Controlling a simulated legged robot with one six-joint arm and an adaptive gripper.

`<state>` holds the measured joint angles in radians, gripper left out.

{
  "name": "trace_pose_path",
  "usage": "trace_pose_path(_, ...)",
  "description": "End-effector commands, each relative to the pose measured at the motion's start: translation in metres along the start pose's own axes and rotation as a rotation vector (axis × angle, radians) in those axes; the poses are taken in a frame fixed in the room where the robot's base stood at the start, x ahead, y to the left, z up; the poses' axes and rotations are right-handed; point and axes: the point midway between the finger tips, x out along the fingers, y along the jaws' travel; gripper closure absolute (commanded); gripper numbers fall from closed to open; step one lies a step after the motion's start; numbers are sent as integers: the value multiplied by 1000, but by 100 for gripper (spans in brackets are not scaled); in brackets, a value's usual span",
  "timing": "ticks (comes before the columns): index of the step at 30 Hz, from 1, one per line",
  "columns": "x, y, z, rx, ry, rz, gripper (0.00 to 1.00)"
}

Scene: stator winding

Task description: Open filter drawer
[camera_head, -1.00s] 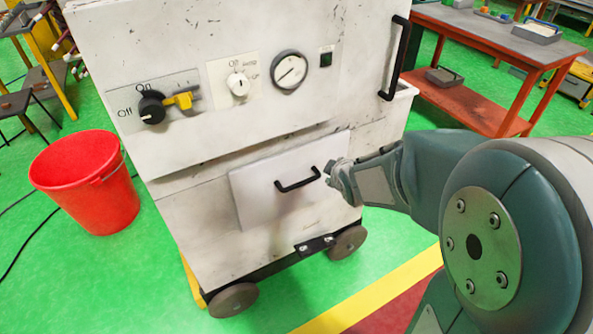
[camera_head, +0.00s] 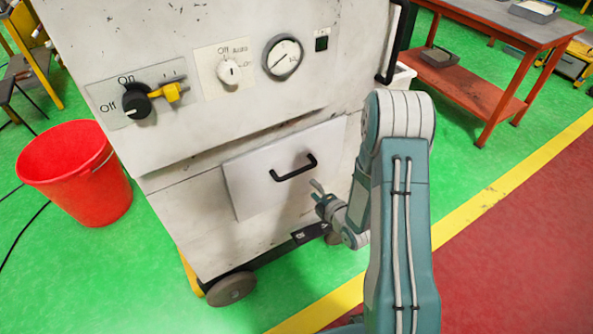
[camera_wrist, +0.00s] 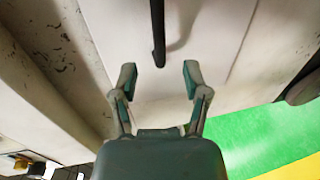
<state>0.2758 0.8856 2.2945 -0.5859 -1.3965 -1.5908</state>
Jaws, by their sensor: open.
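The filter drawer (camera_head: 250,190) is a white panel low on the front of a worn white machine, and it looks closed. Its black bar handle (camera_head: 293,170) sits near the panel's middle. My gripper (camera_head: 318,192) is just right of and below the handle, apart from it. In the wrist view my gripper (camera_wrist: 159,78) is open, with its two fingers spread and nothing held. The handle (camera_wrist: 158,35) shows there as a dark bar, its near end close to the gap between the fingertips. The drawer front (camera_wrist: 205,50) lies behind the fingers.
Knobs and a gauge (camera_head: 282,57) sit on the machine above the drawer. A taller black handle (camera_head: 393,45) is at upper right. A red bucket (camera_head: 75,175) stands left. A red workbench (camera_head: 480,60) is behind right. Green floor is clear in front.

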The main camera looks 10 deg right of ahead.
Motion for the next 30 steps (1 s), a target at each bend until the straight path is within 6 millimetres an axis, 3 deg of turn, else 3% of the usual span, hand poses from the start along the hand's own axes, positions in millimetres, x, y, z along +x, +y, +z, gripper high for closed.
trace_pose_path(5,17,0,0,-4,3,4,40)
trace_pose_path(18,93,0,0,-1,1,1,40)
trace_pose_path(24,107,1,0,-1,1,1,40)
trace_pose_path(30,108,1,0,0,0,1,40)
